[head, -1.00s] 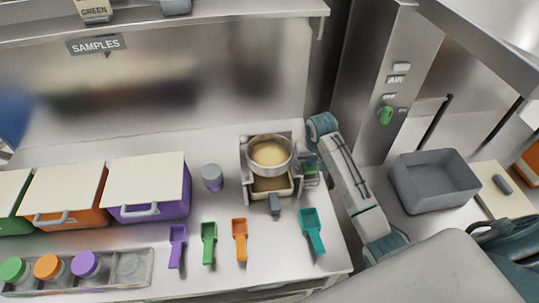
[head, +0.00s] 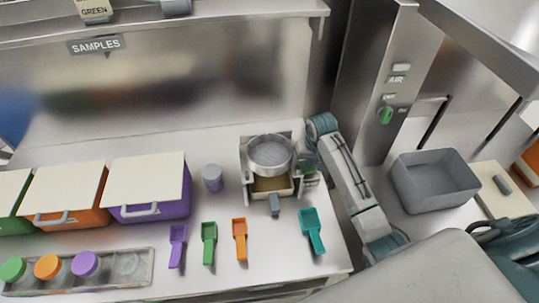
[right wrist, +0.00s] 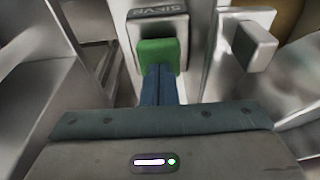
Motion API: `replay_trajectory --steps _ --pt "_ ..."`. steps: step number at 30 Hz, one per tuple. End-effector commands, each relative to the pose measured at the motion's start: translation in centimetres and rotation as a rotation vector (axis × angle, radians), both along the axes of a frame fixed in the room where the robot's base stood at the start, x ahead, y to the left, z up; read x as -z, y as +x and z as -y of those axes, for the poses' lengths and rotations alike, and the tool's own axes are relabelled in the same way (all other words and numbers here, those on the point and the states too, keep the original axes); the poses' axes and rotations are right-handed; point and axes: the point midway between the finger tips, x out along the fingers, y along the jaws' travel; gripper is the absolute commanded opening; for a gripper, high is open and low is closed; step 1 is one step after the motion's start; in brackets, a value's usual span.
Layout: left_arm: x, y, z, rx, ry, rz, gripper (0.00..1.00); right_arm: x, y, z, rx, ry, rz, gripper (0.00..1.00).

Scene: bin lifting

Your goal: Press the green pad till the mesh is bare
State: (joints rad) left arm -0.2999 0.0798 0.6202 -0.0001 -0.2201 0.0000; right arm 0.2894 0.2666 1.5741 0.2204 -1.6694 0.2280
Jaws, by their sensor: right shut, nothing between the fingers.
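The round sieve (head: 270,155) sits in its frame on the bench in the head view, and its grey mesh shows bare. A tray of tan powder (head: 270,185) lies beneath it. The green pad (right wrist: 160,54) is on the side of the sieve frame, below a dark label, in the right wrist view. My right gripper (right wrist: 160,72) is shut and empty, its blue fingertips against the green pad as far as I can see. In the head view my right arm reaches to the right side of the frame. My left gripper is not in view.
Purple, green, orange and teal scoops (head: 312,232) lie in front of the sieve. A lidded jar (head: 212,178) and a purple bin (head: 150,205) stand to its left. A grey tub (head: 435,180) stands at right, beyond my arm.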

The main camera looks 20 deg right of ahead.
Motion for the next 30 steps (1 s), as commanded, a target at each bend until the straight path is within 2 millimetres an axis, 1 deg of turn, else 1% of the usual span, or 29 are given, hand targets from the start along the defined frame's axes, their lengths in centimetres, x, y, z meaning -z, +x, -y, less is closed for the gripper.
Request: replay_trajectory --steps 3,12,15,30 --pt "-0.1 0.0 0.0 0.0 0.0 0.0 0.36 -0.5 0.0 0.0 0.0 0.0 0.0 0.0" --pt "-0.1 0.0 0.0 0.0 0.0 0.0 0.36 -0.5 0.0 0.0 0.0 0.0 0.001 0.0" --pt "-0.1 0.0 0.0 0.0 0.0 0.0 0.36 -0.8 0.0 0.0 0.0 0.0 0.002 0.0" --pt "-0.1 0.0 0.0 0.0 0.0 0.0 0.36 -5.6 0.1 0.0 0.0 0.0 0.002 0.0"
